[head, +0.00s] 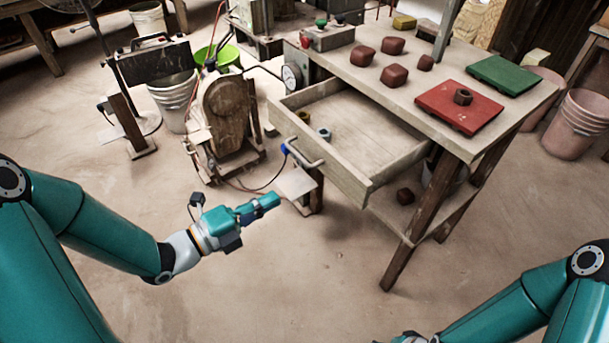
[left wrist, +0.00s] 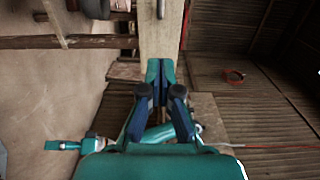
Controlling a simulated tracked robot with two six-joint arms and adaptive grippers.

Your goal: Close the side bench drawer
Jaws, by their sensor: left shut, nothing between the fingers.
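The side bench drawer (head: 345,165) stands pulled out from the pale bench (head: 440,80). Its metal handle (head: 305,156) is on the front panel. My left gripper (head: 272,200) is shut and empty, in front of the drawer and to the left of its front panel, with a gap in the head view. In the left wrist view its fingertips (left wrist: 161,66) point at the pale drawer front (left wrist: 160,42), whose handle (left wrist: 161,8) is near the top edge. My right gripper (left wrist: 62,145) seems to show small at lower left in that view; its fingers are unclear.
Small metal nuts (head: 325,133) lie in the drawer. Red blocks (head: 393,75), a red tile (head: 459,106) and a green tile (head: 503,74) are on the bench. A machine with a round wheel (head: 228,112) stands left of the drawer. Floor in front is clear.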

